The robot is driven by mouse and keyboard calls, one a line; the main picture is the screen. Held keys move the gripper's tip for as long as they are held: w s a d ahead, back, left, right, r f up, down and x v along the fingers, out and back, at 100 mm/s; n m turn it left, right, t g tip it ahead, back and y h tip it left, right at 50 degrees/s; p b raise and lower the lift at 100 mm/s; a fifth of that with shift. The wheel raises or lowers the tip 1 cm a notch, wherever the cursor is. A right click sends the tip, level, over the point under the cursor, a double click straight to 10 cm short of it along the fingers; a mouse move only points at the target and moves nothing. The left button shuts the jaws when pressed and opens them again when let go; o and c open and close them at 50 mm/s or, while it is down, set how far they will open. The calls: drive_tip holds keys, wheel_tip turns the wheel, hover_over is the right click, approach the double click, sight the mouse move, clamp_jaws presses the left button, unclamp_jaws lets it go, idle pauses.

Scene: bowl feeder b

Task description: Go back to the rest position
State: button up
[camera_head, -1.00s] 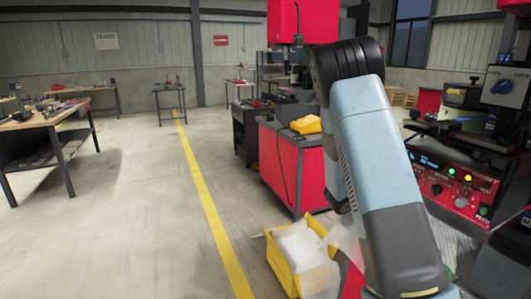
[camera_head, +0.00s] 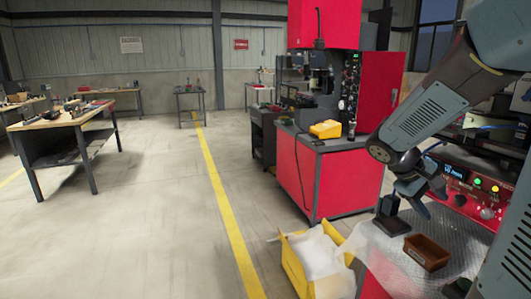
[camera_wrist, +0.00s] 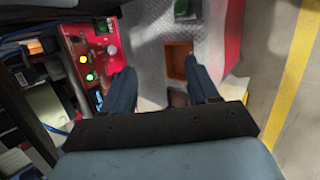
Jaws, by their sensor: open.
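My gripper (camera_head: 416,202) is in the right part of the head view, above the metal-topped bench (camera_head: 366,240), with my arm folded down from the upper right. In the wrist view my gripper (camera_wrist: 162,82) shows two dark blue-grey fingers spread apart, open with nothing held between them. A small orange-brown tray (camera_head: 426,252) lies on the bench below the gripper; it also shows in the wrist view (camera_wrist: 178,62), beyond the fingers and partly hidden by the right one.
The red control panel (camera_head: 468,188) is close on the right. A yellow bin with white bags (camera_head: 291,266) stands left of the bench. A red machine (camera_head: 325,180) is behind. Open floor lies left.

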drive_tip(key=s+a+r+m+t+y, duration=0.1)
drive_tip(key=s+a+r+t+y, duration=0.2)
drive_tip(key=s+a, duration=0.3)
drive_tip(key=s+a+r+m+t+y, duration=0.2)
drive_tip(key=s+a+r+y, duration=0.2)
drive_tip(key=s+a, duration=0.3)
drive_tip(key=a+y, duration=0.1)
drive_tip(key=a, duration=0.3)
drive_tip(key=shift+r+m+t, duration=0.25)
drive_tip(key=shift+m+t, duration=0.05)
drive_tip(key=shift+t, duration=0.1)
idle(4.2)
